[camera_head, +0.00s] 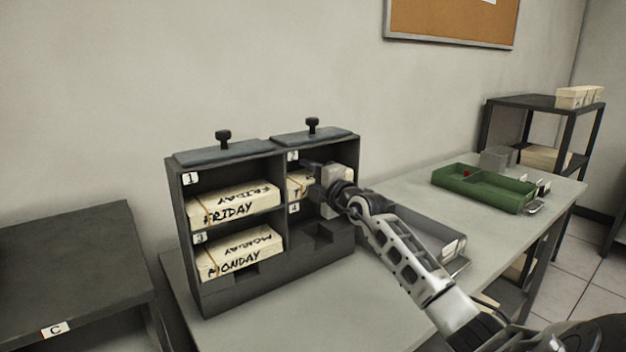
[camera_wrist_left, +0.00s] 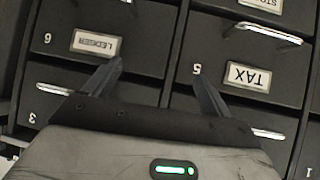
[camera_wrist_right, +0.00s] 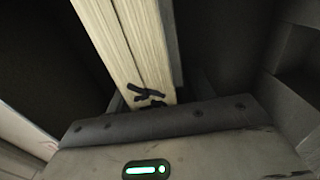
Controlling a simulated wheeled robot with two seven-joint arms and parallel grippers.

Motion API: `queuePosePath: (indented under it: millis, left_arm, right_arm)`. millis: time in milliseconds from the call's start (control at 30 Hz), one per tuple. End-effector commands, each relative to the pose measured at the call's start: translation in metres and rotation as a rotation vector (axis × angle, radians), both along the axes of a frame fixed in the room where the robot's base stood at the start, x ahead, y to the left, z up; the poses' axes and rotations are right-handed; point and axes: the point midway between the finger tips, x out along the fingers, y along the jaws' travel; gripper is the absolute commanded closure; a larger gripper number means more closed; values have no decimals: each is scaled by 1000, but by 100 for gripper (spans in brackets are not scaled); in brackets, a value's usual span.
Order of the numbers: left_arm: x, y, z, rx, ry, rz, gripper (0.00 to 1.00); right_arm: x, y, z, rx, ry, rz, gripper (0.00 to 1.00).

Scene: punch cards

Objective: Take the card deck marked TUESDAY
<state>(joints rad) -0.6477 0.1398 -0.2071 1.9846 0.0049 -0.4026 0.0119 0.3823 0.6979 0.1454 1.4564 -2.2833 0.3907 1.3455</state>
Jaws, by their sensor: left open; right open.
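A dark rack (camera_head: 235,290) with numbered compartments stands on the table. A cream card deck (camera_head: 298,184) lies in compartment 2 at the upper right; only a first letter T shows, the rest hidden behind my right gripper (camera_head: 316,182). That gripper is open at the compartment's front. In the right wrist view the deck (camera_wrist_right: 130,45) runs away from the gripper, with black strokes on its near end; the fingers are too dark to place against it. My left gripper (camera_wrist_left: 158,76) is open and empty, in front of dark drawers seen upside down.
The FRIDAY deck (camera_head: 232,205) lies in compartment 1, the MONDAY deck (camera_head: 238,252) in compartment 3. Compartment 4 (camera_head: 310,236) looks empty. A grey tray (camera_head: 425,232) and a green tray (camera_head: 482,188) stand to the right. Drawers show LEDGER (camera_wrist_left: 96,43) and TAX (camera_wrist_left: 247,76) labels.

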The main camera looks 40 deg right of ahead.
Motion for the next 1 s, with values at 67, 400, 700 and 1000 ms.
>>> queuePosePath:
  millis: [67,400,700,1000]
  left_arm:
    - [0,0,0,0,1,0,16]
    - [-3,0,0,-1,4,1,16]
    - [-2,0,5,-1,2,1,16]
    - [-6,3,19,7,10,4,16]
  right_arm:
    - [0,0,0,0,0,0,47]
    - [-1,0,2,-1,-5,0,100]
    - [0,0,6,-1,-5,0,100]
    - [2,3,25,1,-5,5,100]
